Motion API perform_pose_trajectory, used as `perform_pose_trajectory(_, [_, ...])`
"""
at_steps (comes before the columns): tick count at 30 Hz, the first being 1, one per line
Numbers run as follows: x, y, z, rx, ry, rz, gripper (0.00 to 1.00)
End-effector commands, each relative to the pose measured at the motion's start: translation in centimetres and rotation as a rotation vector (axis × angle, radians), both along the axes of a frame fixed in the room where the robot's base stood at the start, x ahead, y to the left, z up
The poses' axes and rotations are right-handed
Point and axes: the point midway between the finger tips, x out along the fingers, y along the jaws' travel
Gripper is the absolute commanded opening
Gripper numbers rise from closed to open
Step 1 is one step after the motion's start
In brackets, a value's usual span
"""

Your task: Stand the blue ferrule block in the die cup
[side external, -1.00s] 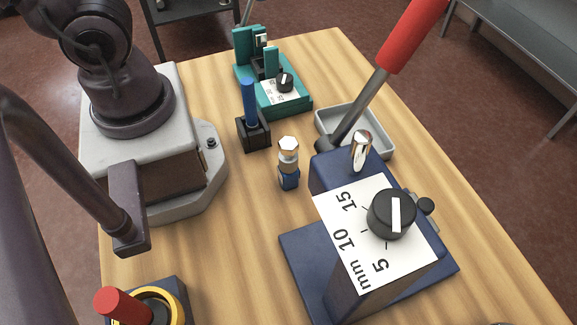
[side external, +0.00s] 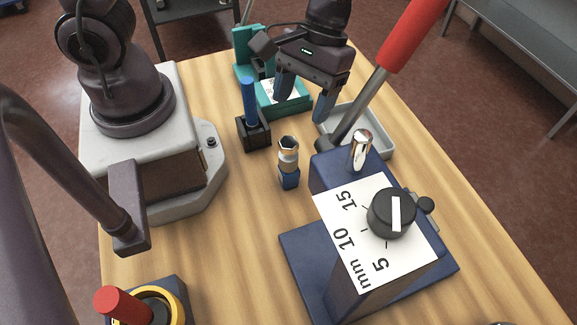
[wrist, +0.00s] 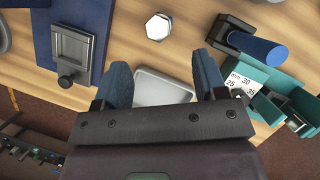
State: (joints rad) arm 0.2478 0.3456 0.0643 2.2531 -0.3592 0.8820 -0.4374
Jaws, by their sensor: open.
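The small blue block with a shiny metal hexagonal top, which I take as the ferrule block (side external: 289,179), stands upright on the wooden table. Its hexagonal top also shows in the wrist view (wrist: 158,27). My gripper (side external: 303,98) is open and empty, behind and above the block in the side view, with its fingers pointing down. In the wrist view, its two blue-grey fingers (wrist: 162,75) are spread apart. A grey square metal fixture with a dark knob, possibly the die cup (wrist: 72,50), sits on the blue press base in the wrist view.
The blue press (side external: 335,195) with a red lever (side external: 412,35) stands right of the block. A grey tray (side external: 378,140) lies behind it. A black holder with a blue rod (side external: 249,98) and a teal gauge (side external: 292,108) stand nearby.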

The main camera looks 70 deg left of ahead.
Motion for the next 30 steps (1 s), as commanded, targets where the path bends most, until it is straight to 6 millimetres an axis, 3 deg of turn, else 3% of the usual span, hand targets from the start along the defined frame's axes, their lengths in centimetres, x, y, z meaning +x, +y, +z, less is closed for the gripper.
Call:
perform_pose_trajectory(6, [-1.4,-0.8,-3.7,0.000,0.004,-0.003,0.65])
perform_pose_trajectory(14, [-2.0,-1.1,-5.6,0.000,0.003,-0.004,0.65])
perform_pose_trajectory(21, [-2.9,-1.8,-8.9,0.000,0.003,-0.005,0.65])
perform_pose_trajectory(30, [-3.2,-2.0,-9.7,-0.001,-0.002,-0.004,0.65])
